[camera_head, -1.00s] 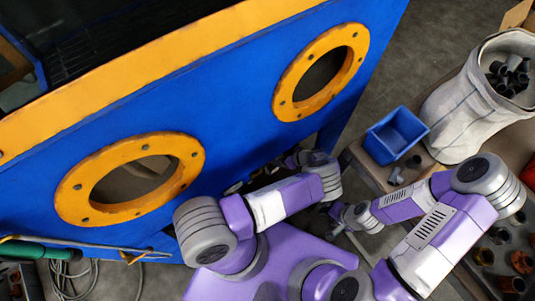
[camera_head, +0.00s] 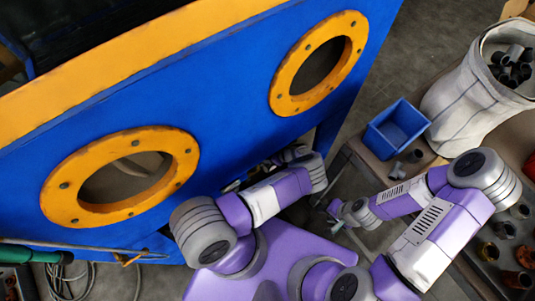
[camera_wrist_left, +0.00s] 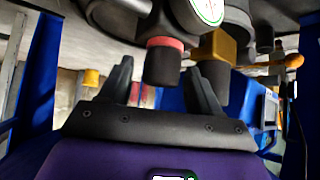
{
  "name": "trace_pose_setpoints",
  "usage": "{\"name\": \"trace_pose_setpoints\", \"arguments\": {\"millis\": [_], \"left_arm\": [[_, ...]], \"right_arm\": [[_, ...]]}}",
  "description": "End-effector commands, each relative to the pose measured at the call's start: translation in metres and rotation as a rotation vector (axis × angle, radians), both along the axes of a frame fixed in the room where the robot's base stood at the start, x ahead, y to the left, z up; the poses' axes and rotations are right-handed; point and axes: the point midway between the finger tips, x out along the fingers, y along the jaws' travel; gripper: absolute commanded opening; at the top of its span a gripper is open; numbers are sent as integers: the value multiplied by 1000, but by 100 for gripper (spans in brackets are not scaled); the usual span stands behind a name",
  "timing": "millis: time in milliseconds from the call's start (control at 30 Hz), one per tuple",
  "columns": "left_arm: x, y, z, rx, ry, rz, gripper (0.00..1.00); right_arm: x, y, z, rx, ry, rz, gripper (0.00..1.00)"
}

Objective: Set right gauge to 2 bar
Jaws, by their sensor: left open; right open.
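In the left wrist view, my left gripper (camera_wrist_left: 162,88) is open, with one dark finger on each side. A black knob with a red ring (camera_wrist_left: 163,62) hangs between and just beyond the fingers; contact cannot be told. A round white gauge (camera_wrist_left: 208,8) with a green rim is cut off at the top edge, so its reading is not visible. A yellow part (camera_wrist_left: 216,46) with a dark knob (camera_wrist_left: 216,75) sits to the right, partly behind the right finger. In the head view, my left arm reaches beneath the blue cabinet (camera_head: 225,110). My right gripper (camera_head: 332,212) is open and empty beside the table.
The cabinet has two orange ring ports (camera_head: 120,178) (camera_head: 318,63). A hose (camera_head: 35,254) and cables lie at lower left.

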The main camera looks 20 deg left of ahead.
Motion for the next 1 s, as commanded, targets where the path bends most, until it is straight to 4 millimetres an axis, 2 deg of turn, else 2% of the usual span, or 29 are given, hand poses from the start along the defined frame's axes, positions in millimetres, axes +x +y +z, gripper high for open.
{"name": "trace_pose_setpoints", "arguments": {"millis": [100, 433, 567, 1000], "left_arm": [[0, 0, 0, 0, 0, 0, 62], [0, 0, 0, 0, 1, -1, 11], [0, 0, 0, 0, -1, 13, 10], [0, 0, -1, -2, 0, 264, 10]], "right_arm": [[0, 0, 0, 0, 0, 0, 43], [0, 0, 0, 0, 0, 0, 43], [0, 0, 0, 0, 0, 0, 43], [0, 0, 0, 0, 0, 0, 43]]}}
